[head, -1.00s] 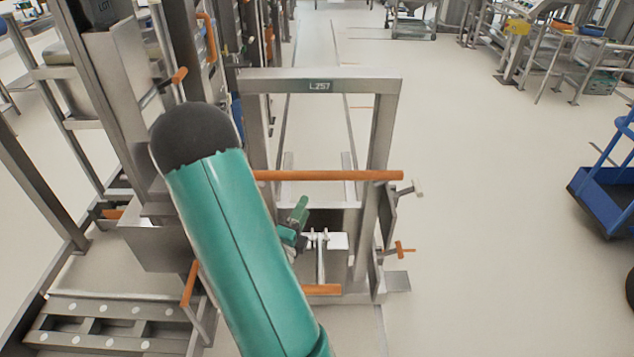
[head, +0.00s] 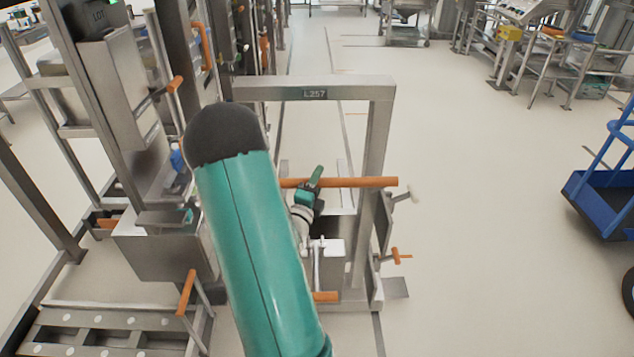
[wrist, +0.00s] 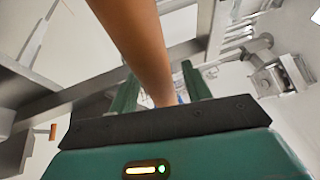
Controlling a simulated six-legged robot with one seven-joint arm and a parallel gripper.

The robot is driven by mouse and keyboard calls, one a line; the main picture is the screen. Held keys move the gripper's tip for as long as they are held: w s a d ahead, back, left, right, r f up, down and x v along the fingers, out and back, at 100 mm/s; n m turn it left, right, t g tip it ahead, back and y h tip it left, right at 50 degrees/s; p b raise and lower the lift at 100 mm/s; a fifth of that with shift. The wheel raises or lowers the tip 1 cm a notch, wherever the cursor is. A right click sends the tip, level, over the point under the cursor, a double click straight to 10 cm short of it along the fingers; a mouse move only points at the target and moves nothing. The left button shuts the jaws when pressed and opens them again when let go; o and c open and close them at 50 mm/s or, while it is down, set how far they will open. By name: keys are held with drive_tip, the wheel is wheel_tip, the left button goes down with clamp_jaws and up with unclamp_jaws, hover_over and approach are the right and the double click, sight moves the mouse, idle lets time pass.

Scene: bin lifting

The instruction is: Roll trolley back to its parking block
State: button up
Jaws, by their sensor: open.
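The trolley is a grey metal frame (head: 376,140) marked L257, standing upright in the middle of the head view. A horizontal orange handle bar (head: 365,182) crosses it. My green gripper (head: 314,178) is at this bar in the head view. In the wrist view the orange bar (wrist: 140,38) runs between the two green fingers of my open gripper (wrist: 160,88). I cannot tell whether either finger touches it. My arm hides the frame's left side and part of the bar. I cannot make out which thing is the parking block.
A metal rack with a hopper box (head: 165,250) and orange handles stands close on the left. A blue cart (head: 600,200) is at the right edge. Metal benches (head: 515,45) stand at the back right. The pale floor (head: 480,220) right of the trolley is clear.

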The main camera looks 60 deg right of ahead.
clamp_jaws()
idle(0.3)
